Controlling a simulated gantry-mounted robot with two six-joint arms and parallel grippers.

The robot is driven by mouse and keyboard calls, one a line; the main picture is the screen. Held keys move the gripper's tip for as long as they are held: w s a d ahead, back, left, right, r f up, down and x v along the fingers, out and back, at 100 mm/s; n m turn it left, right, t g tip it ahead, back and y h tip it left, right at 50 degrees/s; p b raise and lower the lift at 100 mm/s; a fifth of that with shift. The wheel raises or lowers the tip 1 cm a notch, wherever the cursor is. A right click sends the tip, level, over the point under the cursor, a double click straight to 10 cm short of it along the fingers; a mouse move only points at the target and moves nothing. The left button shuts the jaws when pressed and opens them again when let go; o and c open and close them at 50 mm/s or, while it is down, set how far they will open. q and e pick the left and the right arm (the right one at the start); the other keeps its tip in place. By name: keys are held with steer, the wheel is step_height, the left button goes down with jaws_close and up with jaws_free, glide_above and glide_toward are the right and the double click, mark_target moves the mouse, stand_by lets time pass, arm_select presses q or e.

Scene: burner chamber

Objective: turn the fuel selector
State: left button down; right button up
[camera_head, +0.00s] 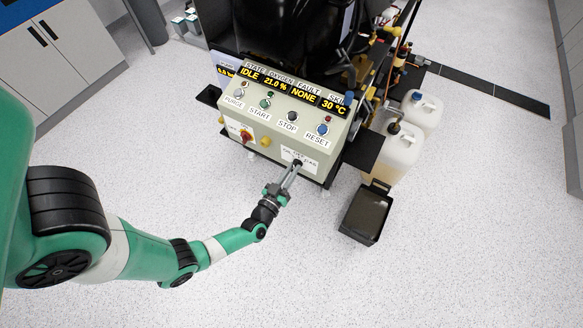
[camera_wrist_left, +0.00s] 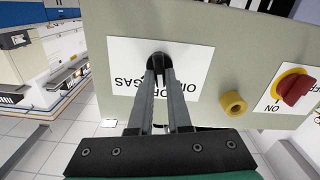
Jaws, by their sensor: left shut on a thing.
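The fuel selector is a black knob (camera_wrist_left: 158,60) on a white label plate (camera_wrist_left: 194,66) lettered OIL, OFF and GAS, on the front of the cream control box. In the head view the label plate (camera_head: 300,159) is at the lower right of the box, and the knob (camera_head: 298,162) is mostly hidden by the fingertips. My left gripper (camera_head: 296,168) reaches it from below. In the left wrist view its two grey fingers (camera_wrist_left: 160,75) are closed on the knob. Which way the knob points is hard to tell. My right gripper is in neither view.
A red and yellow switch (camera_wrist_left: 295,88) and a yellow round part (camera_wrist_left: 233,104) sit beside the selector. Push buttons and a display reading IDLE (camera_head: 249,73) are higher on the box. White canisters (camera_head: 399,150) and a black tray (camera_head: 366,215) stand right. Open floor lies in front.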

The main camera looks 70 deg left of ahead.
arm_select(q)
steer(key=shift+m+p, duration=0.3)
steer(key=shift+m, duration=0.7)
steer(key=c, duration=0.9)
jaws_free()
steer(key=shift+o, duration=0.2)
steer(key=shift+d, duration=0.1)
steer(key=p+v, duration=0.3)
steer(key=v, duration=0.8)
steer(key=shift+s+d, duration=0.15)
steer(key=shift+s, duration=0.1)
